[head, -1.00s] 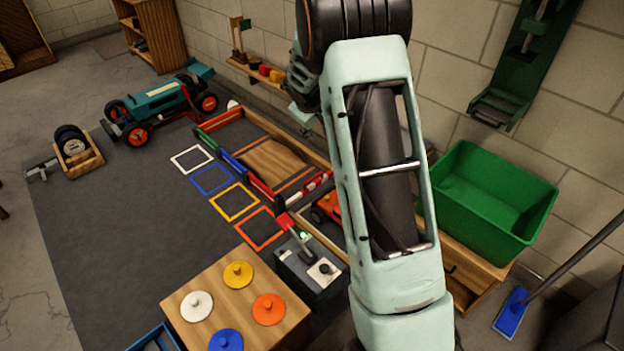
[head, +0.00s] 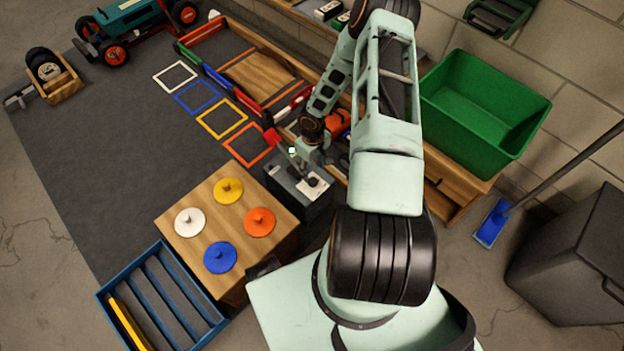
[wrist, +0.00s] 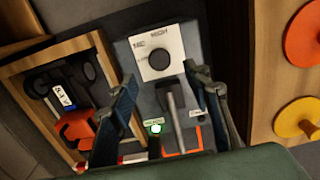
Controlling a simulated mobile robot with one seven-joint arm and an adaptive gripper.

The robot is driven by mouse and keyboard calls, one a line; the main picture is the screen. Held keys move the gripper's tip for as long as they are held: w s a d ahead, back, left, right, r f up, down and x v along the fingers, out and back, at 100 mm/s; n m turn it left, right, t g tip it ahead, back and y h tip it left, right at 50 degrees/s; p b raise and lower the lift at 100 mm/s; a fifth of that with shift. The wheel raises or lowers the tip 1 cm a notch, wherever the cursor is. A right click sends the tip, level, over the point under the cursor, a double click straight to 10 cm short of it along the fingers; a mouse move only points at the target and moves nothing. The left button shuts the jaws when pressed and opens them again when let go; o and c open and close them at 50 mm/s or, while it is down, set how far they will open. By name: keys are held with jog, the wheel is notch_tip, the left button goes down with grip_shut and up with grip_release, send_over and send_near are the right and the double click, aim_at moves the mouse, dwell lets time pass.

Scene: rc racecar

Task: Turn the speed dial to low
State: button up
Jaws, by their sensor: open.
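The speed dial is a round black knob (wrist: 159,60) on a white plate (wrist: 140,42) on the grey control box (wrist: 206,45). The plate reads "HIGH" above the knob; a label at its left is too blurred to read. The box also shows in the head view (head: 283,184), partly behind my arm. My gripper (wrist: 160,75) is open in the wrist view, one finger on each side of the box's lower part, with the knob ahead between the fingertips. Contact cannot be seen. The knob's pointer direction cannot be told.
A grey lever (wrist: 175,98) and a lit green light (wrist: 156,128) sit on the box near my fingers. An orange car (wrist: 75,130) lies in a wooden bay beside it. A wooden block with coloured discs (head: 240,262) and a green bin (head: 455,125) stand nearby.

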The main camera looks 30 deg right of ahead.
aim_at(313, 181)
notch_tip(313, 181, down, 8)
jog(key=shift+r+b, duration=0.2)
jog(key=shift+b, duration=0.8)
jog(key=shift+c, duration=0.5)
jog(key=c, duration=1.1)
jog(key=shift+o, duration=0.2)
jog(key=shift+d+n, duration=0.1)
jog(key=shift+n, duration=0.2)
jog(key=n+b, duration=0.1)
jog(key=n, duration=0.2)
jog(key=shift+n+b, duration=0.6)
jog(key=shift+n, duration=2.1)
